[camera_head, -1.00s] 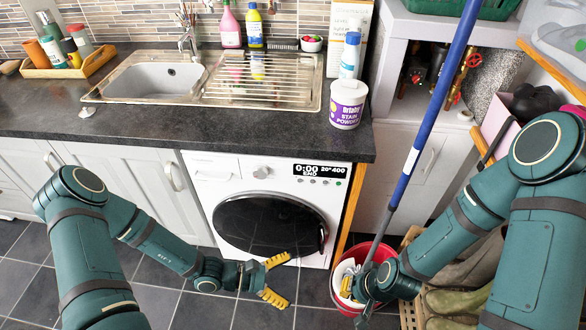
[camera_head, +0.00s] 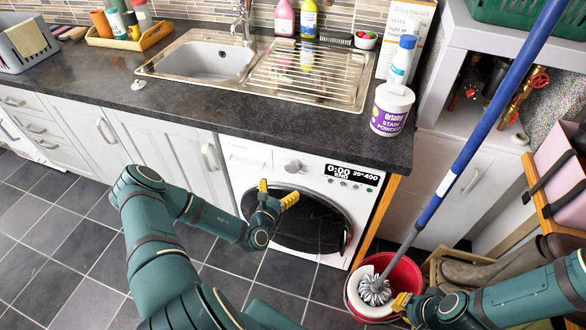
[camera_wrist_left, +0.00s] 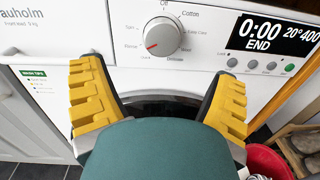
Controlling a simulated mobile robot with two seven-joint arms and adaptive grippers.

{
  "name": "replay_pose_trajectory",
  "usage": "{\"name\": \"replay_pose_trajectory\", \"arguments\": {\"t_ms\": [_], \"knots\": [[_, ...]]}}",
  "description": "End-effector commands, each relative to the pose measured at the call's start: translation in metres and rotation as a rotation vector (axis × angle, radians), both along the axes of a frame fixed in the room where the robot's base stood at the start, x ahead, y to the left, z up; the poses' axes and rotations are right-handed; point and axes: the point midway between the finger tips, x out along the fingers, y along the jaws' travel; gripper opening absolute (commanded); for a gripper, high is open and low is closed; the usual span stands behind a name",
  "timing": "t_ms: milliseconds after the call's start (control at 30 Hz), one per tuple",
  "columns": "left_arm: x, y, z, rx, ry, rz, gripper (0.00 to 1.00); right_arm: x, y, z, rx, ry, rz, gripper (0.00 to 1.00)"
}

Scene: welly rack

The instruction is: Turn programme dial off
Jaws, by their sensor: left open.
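The programme dial (camera_head: 294,166) is a round silver-grey knob on the white washing machine's (camera_head: 246,180) front panel. In the left wrist view the dial (camera_wrist_left: 162,35) has a red pointer aimed down and left, away from the "Off" mark at the top. My left gripper (camera_head: 277,192) is open and empty, in front of the machine just below the dial. In the left wrist view its yellow fingers (camera_wrist_left: 157,72) are spread, with the dial above and between their tips, apart from them. My right gripper (camera_head: 402,303) is beside the red bucket; its grip is unclear.
The display (camera_head: 350,174) reads 0:00 END. The worktop (camera_head: 240,119) overhangs the machine. A blue-handled mop (camera_head: 487,118) leans from the red bucket (camera_head: 404,274) on the right. A stain powder tub (camera_head: 392,110) stands near the worktop edge. Floor is clear at left.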

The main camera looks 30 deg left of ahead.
Motion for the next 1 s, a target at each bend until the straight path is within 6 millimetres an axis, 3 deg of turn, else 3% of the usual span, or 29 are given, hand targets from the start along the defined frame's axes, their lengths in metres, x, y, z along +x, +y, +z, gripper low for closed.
{"name": "replay_pose_trajectory", "arguments": {"t_ms": [200,433,633,933,1000], "knots": [[0.044,0.007,0.0,0.001,-0.003,-0.001,0.88,-0.002,0.0,-0.008,0.001,0.006,0.004,0.0],[0.078,0.013,-0.001,0.0,-0.002,-0.004,0.88,-0.005,0.001,-0.014,0.002,0.01,0.007,0.0],[0.091,0.016,0.0,-0.001,0.0,-0.003,0.88,-0.005,0.001,-0.016,0.002,0.012,0.009,0.0],[0.093,0.016,0.0,-0.001,0.0,-0.004,0.88,-0.005,0.001,-0.016,0.002,0.012,0.009,0.0],[0.093,0.016,0.0,-0.001,0.0,-0.004,0.66,-0.005,0.001,-0.016,0.002,0.012,0.009,0.0]]}}
